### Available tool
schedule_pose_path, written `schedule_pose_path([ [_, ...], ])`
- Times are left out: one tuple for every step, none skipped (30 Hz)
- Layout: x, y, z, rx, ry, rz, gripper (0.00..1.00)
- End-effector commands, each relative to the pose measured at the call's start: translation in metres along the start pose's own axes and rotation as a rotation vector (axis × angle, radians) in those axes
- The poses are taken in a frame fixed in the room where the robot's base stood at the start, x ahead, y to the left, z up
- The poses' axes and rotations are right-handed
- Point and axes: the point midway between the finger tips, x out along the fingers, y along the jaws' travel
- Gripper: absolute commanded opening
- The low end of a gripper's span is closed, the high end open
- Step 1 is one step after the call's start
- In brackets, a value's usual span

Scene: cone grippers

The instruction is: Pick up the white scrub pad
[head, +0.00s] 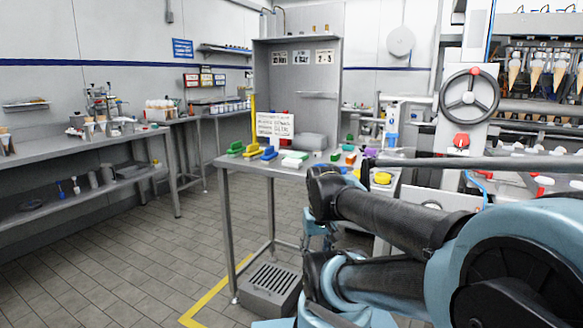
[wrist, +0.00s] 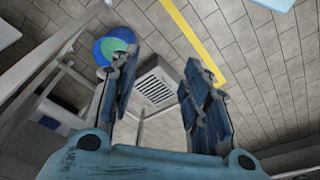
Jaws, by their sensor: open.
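The white pad does not show in the wrist view.
The metal table (head: 230,165) also holds yellow and blue brushes (head: 269,153), a sign (head: 275,124) and a grey rounded object (head: 309,141). A grated floor box (head: 270,285) stands below. A machine with a handwheel (head: 470,98) stands right. Floor is clear at left.

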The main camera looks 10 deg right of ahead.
Motion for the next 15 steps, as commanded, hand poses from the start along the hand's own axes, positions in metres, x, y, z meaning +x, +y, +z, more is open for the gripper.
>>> schedule_pose_path([
  [-0.005,0.000,0.004,0.012,0.004,-0.002,0.63],
  [-0.007,0.000,0.002,0.027,0.005,-0.003,0.65],
  [-0.012,-0.001,-0.003,0.052,0.004,-0.007,0.65],
  [-0.017,-0.002,-0.008,0.080,0.003,-0.011,0.65],
  [-0.022,-0.004,-0.014,0.111,0.002,-0.015,0.65],
  [-0.031,-0.005,-0.024,0.161,0.000,-0.022,0.65],
  [-0.038,-0.005,-0.032,0.204,-0.001,-0.028,0.65],
  [-0.046,-0.005,-0.041,0.251,-0.003,-0.033,0.65],
  [-0.057,-0.006,-0.054,0.318,-0.006,-0.043,0.65],
  [-0.065,-0.006,-0.064,0.371,-0.009,-0.051,0.65],
  [-0.073,-0.006,-0.074,0.424,-0.012,-0.057,0.65],
  [-0.084,-0.006,-0.088,0.495,-0.016,-0.067,0.65],
  [-0.092,-0.006,-0.099,0.548,-0.020,-0.074,0.65],
  [-0.099,-0.005,-0.109,0.600,-0.024,-0.081,0.65],
  [-0.108,-0.005,-0.123,0.671,-0.030,-0.090,0.65],
])
